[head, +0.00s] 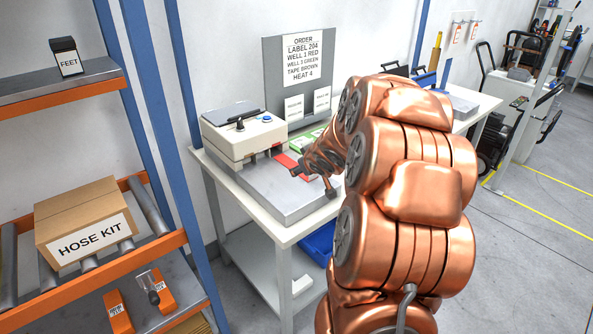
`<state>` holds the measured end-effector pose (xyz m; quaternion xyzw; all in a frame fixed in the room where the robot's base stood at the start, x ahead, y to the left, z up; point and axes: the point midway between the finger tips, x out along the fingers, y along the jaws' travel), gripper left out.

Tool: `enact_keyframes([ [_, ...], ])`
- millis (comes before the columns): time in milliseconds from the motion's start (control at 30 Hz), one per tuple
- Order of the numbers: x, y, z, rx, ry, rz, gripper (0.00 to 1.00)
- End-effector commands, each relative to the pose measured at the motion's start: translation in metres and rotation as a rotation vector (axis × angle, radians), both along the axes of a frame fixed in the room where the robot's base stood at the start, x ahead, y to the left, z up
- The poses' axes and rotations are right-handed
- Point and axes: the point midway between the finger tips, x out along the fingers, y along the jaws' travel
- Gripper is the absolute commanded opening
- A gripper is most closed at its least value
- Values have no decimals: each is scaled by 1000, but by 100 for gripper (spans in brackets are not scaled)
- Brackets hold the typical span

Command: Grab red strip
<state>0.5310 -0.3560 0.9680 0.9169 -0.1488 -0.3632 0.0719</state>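A red strip (286,161) lies on the grey work surface beside the white bench machine, partly hidden behind my gripper. My gripper (312,183) is low over the front right of that surface, just right of the red strip. Its two dark fingers are spread apart, and I see nothing between them. I cannot tell whether a finger touches the strip. A green piece (303,143) lies behind the red strip, partly covered by my arm.
The white machine (243,135) stands at the table's back left. An order board (300,60) rises behind it. A shelf rack with a hose kit box (85,222) is at left. A blue bin (318,245) sits under the table. Open floor lies at right.

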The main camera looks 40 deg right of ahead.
Motion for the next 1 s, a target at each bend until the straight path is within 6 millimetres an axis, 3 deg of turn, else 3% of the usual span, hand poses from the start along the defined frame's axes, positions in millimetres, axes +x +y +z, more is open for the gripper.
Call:
enact_keyframes([
  [100,6,-33,-18,27,-89,44,69],
  [300,0,-66,-43,97,-236,142,69],
  [633,-22,-76,-64,192,-354,239,69],
  [1000,0,-77,-74,198,-360,247,69],
])
